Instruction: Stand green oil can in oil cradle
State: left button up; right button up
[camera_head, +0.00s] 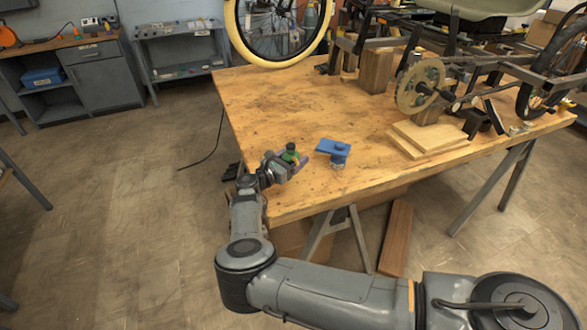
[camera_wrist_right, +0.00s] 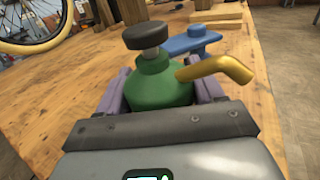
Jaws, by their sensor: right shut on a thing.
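The green oil can (camera_head: 290,153) has a dark cap and a brass-coloured spout. My right gripper (camera_head: 294,159) is shut on it near the table's front left edge. In the right wrist view the green oil can (camera_wrist_right: 160,82) sits upright between the purple-grey fingers (camera_wrist_right: 158,90), its spout pointing right. The gap beneath the can is hidden. A blue fixture, seemingly the oil cradle (camera_head: 333,149), stands on the table just right of the can, apart from it. The blue fixture also shows behind the can in the right wrist view (camera_wrist_right: 192,42). My left gripper is not in view.
The wooden table (camera_head: 280,105) is clear left of and behind the blue fixture. The trike frame with its chainring (camera_head: 421,86) and stacked wooden boards (camera_head: 428,139) fills the right side. A yellow-tyred wheel (camera_head: 280,60) stands at the back edge.

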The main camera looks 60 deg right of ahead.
notch_tip(320, 180, down, 4)
jog(key=shift+r+b, duration=0.2)
jog(key=shift+b, duration=0.3)
jog(key=shift+f, duration=0.1)
jog(key=shift+f, duration=0.1)
jog(key=shift+f, duration=0.15)
jog(key=o, duration=1.2)
